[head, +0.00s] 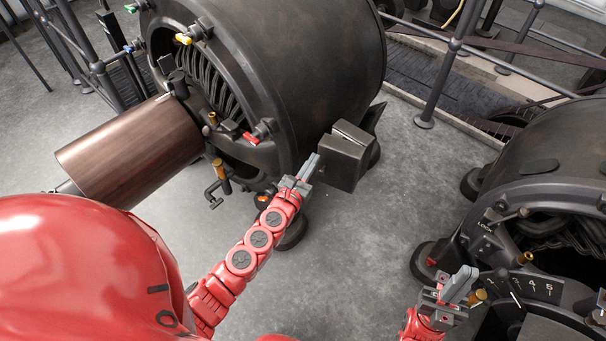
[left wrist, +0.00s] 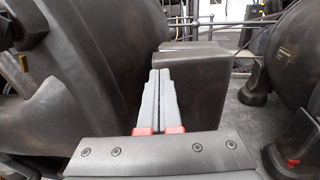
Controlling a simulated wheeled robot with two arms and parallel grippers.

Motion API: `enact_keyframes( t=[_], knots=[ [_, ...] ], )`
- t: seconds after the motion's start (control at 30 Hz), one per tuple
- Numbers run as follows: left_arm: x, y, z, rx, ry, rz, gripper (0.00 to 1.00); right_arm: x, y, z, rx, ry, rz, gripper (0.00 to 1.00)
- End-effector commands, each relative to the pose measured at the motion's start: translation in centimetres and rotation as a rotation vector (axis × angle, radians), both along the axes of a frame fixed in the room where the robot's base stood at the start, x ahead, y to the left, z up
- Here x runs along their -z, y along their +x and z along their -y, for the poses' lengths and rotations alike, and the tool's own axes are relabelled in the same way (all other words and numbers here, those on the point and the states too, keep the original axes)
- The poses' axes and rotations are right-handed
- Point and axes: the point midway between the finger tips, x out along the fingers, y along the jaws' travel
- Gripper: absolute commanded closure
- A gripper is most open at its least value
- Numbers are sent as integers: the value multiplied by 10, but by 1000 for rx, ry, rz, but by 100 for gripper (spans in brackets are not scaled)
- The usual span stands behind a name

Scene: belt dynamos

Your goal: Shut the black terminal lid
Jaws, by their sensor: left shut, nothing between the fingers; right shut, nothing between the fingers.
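A black terminal box (head: 342,165) is on the side of the large dark dynamo (head: 325,60). Its lid (head: 352,132) shows as a plate along the upper edge, with a thin line between it and the box; I cannot tell whether it is fully closed. In the left wrist view the box (left wrist: 207,90) stands just ahead and to the right of the fingers, its lid (left wrist: 190,46) on top. My left gripper (head: 313,161) is shut and empty beside the box's left face; contact is unclear. My right gripper (head: 468,276) is shut and empty at lower right, away from the box.
A second dynamo (head: 560,145) stands at right, with a numbered dial (head: 530,286) near my right gripper. A brown cylinder (head: 130,150) projects from the large dynamo at left. Railings (head: 455,45) run behind. Grey floor (head: 410,165) is clear between the machines.

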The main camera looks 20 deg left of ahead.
Motion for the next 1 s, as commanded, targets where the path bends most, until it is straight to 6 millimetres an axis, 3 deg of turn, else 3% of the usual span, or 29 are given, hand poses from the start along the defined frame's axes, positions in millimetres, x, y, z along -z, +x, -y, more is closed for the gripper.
enact_keyframes(
  t=[0.23, 0.67, 1.0],
  knots=[
    [0, 29, 2, 0, 0, 0, 100, 1, 0, 0, 0, 0, -1, 100],
    [1, 33, 3, 1, 0, -2, 100, 1, 0, 0, 0, 1, -1, 100],
    [4, 64, -10, 1, 4, 1, 100, 24, 0, 0, 0, 0, -1, 100]
  ],
)
